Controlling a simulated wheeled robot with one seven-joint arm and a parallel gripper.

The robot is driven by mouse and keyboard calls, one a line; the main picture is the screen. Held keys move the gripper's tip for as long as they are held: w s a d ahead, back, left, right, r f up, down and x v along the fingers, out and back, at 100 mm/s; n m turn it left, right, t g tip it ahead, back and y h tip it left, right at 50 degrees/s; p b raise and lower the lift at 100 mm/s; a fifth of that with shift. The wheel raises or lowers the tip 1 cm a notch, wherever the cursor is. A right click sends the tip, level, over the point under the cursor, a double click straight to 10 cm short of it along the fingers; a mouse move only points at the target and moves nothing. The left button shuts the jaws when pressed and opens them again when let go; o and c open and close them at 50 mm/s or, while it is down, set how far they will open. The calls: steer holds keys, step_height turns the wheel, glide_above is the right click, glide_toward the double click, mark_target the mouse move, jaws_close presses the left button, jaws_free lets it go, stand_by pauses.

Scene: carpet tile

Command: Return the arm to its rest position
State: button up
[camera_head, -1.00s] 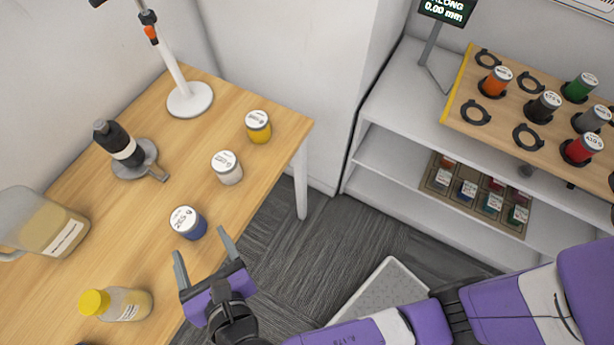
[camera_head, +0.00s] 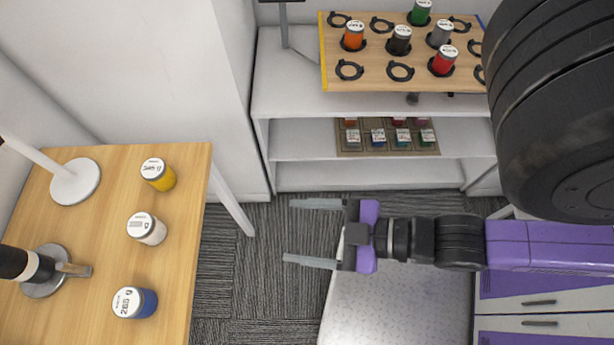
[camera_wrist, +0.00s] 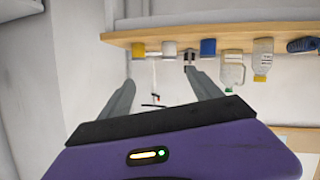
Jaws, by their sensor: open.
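My gripper (camera_head: 318,233) is open and empty in the head view, with its two grey fingers pointing left over the carpet between the wooden table (camera_head: 187,230) and my own base. My purple arm stretches from it to the right. In the wrist view the fingers (camera_wrist: 158,98) are spread apart with nothing between them. The table's jars and bottles appear upside down beyond the fingertips in that view.
The table bears a yellow jar (camera_head: 158,174), a white jar (camera_head: 147,229) and a blue jar (camera_head: 135,303). A white shelf unit (camera_head: 285,88) stands at the back with a board (camera_head: 375,72) of jars in rings. Grey carpet (camera_head: 262,265) is clear between.

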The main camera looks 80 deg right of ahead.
steer(key=r+m, duration=0.1)
steer(key=s+d+r+m, duration=0.1)
steer(key=r+m+h, duration=0.1)
steer(key=shift+s+d+r+t, duration=0.15)
steer(key=shift+s+d+t, duration=0.05)
steer(key=shift+d+t, duration=0.2)
